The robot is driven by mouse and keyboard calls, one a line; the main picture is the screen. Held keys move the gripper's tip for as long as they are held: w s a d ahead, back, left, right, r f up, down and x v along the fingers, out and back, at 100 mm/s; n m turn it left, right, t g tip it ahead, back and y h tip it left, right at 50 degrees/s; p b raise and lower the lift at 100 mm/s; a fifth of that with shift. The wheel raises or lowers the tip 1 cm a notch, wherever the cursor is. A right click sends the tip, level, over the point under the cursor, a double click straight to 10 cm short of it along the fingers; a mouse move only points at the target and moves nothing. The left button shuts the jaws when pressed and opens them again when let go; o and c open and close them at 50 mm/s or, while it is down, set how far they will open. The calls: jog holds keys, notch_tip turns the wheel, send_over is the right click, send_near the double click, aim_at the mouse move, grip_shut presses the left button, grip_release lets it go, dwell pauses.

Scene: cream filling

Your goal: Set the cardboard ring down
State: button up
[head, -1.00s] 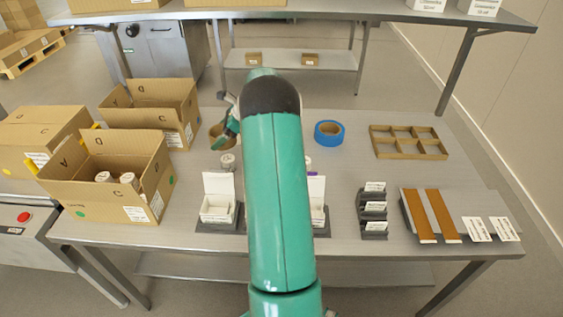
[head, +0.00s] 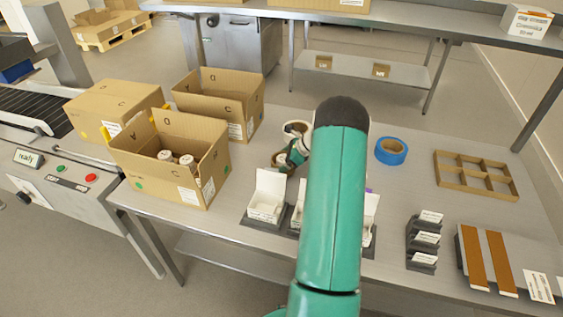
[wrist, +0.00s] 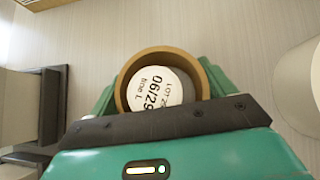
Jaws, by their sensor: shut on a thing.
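The brown cardboard ring (wrist: 127,81) is between the green fingers of my gripper (wrist: 160,92) in the wrist view. My gripper is shut on it. A jar with a white printed lid (wrist: 155,88) shows through the ring's opening, off centre toward the near side; I cannot tell how far down the ring sits around it. In the head view the ring (head: 278,158) shows small at the left of my arm, low over the table, with my gripper (head: 291,157) at its right side. My arm hides part of the area.
White open cartons (head: 266,194) in dark holders stand in front of the ring. A blue tape roll (head: 391,151) and a cardboard divider (head: 475,176) lie to the right. An open box with jars (head: 190,185) stands left. A pale round thing (wrist: 301,79) is close right in the wrist view.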

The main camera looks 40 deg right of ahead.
jog(key=o, duration=0.9)
jog(key=shift+o, duration=0.2)
jog(key=v, duration=1.2)
jog(key=a+r+n+g+h, duration=0.1)
jog(key=a+r+n, duration=0.45)
jog(key=a, duration=0.45)
jog(key=a+r+n+g, duration=0.2)
jog(key=a+r+n, duration=0.3)
jog(key=a, duration=0.4)
jog(key=a+r+n+g+h, duration=0.1)
jog(key=a+r+n, duration=0.2)
jog(key=a+r, duration=0.55)
jog(key=s+a+r+n+t+h, duration=0.2)
jog(key=s+a+n+h, duration=0.1)
jog(key=s+a+n, duration=1.2)
jog(key=s+a, duration=0.1)
jog(key=a, duration=0.4)
jog(key=shift+s+n, duration=0.1)
jog(key=shift+n, duration=0.15)
